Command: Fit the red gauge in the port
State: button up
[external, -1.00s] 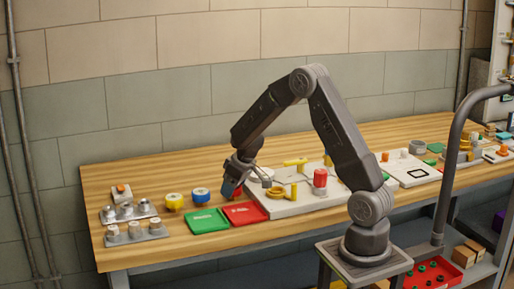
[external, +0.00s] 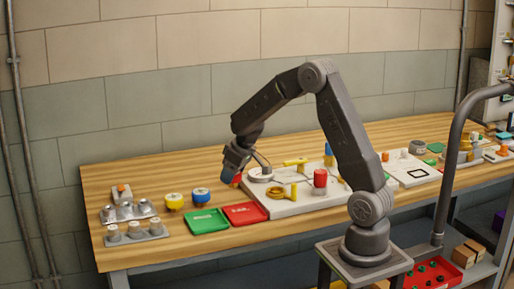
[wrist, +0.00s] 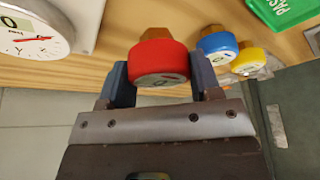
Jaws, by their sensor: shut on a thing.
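My gripper (external: 237,173) is shut on the red gauge (wrist: 158,60), a round red body with a pale dial face and a brass-coloured stem. In the wrist view the gauge sits between the two fingers (wrist: 160,82). In the external view it is mostly hidden by the gripper, with a bit of red (external: 238,179) showing. The gripper is above the bench, left of the white valve board (external: 290,208). I cannot make out the port clearly in either view.
The board carries a round dial (wrist: 30,32), a yellow lever (external: 295,162), a yellow ring (external: 281,192) and a red cylinder (external: 320,178). A blue gauge (external: 200,196) and yellow gauge (external: 174,201) stand left, near green (external: 207,221) and red (external: 246,214) trays.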

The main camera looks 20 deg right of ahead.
jog(key=s+a+r, duration=0.6)
jog(key=s+a, duration=0.1)
jog(key=s, duration=0.2)
jog(key=w+d+r, duration=0.1)
jog(key=d+r, duration=0.1)
jog(key=d, duration=1.6)
jog(key=shift+w+f, duration=0.15)
jog(key=shift+f, duration=3.2)
jog(key=shift+f, duration=1.1)
jog(key=o, duration=1.1)
jog(key=shift+o, duration=0.2)
notch_tip(320, 180, up, 8)
